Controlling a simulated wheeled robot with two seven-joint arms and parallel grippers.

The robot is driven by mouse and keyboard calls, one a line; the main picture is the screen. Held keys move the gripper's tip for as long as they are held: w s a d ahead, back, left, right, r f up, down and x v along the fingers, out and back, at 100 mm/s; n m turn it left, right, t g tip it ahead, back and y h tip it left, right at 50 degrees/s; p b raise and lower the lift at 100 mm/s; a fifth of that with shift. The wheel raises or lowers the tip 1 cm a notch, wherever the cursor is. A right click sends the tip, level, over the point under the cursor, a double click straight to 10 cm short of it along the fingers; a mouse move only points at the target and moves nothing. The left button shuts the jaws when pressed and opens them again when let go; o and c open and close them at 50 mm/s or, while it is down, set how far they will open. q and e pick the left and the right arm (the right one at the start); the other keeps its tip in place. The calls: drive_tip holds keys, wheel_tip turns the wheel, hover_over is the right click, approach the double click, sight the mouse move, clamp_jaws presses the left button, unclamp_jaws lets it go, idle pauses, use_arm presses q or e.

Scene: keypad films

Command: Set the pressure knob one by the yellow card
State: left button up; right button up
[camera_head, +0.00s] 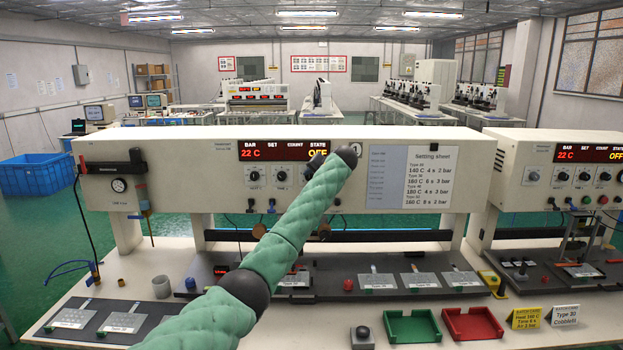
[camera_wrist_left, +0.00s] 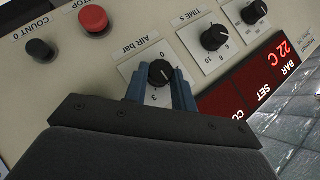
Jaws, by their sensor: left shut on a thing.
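The pressure knob, a round black knob (camera_wrist_left: 160,73) on a white plate marked AIR bar, shows in the left wrist view, upside down. My left gripper (camera_wrist_left: 160,90) is shut on this knob, one blue finger on each side. I cannot tell its setting for sure. In the head view my green left arm reaches up to the machine's front panel; the gripper (camera_head: 317,162) is small there, and the arm and its dark joint hide the knob. The yellow card (camera_head: 525,318) stands at the bench's front right; its small print seems to end in Air 2 bar. My right gripper is out of view.
The time knob (camera_wrist_left: 215,37), another black knob (camera_wrist_left: 253,12), a red stop button (camera_wrist_left: 94,20) and a black count button (camera_wrist_left: 39,50) are near. A red display (camera_wrist_left: 255,88) reads 22 C. Green (camera_head: 412,327) and red (camera_head: 472,325) trays lie on the bench.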

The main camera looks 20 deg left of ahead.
use_arm(q)
drive_tip(key=shift+d+f+m+t+y+b, duration=0.1)
drive_tip(key=shift+f+m+t+y+b, duration=0.15)
drive_tip(key=shift+m+y+b, duration=0.7)
drive_tip(key=shift+d+f+m+t+y+b, duration=0.15)
drive_tip(key=shift+f+m+y+b, duration=0.1)
drive_tip(key=shift+m+y+b, duration=0.7)
drive_tip(key=shift+f+m+t+y+b, duration=0.25)
drive_tip(key=shift+m+y+b, duration=0.45)
drive_tip(key=shift+y+b, duration=0.5)
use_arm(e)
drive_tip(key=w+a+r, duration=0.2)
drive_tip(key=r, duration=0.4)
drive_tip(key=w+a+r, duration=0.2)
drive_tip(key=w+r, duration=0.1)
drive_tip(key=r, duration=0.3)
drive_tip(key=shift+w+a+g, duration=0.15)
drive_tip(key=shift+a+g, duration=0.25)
use_arm(q)
drive_tip(key=o, duration=1)
drive_tip(key=shift+w, duration=0.1)
drive_tip(key=shift+d, duration=0.15)
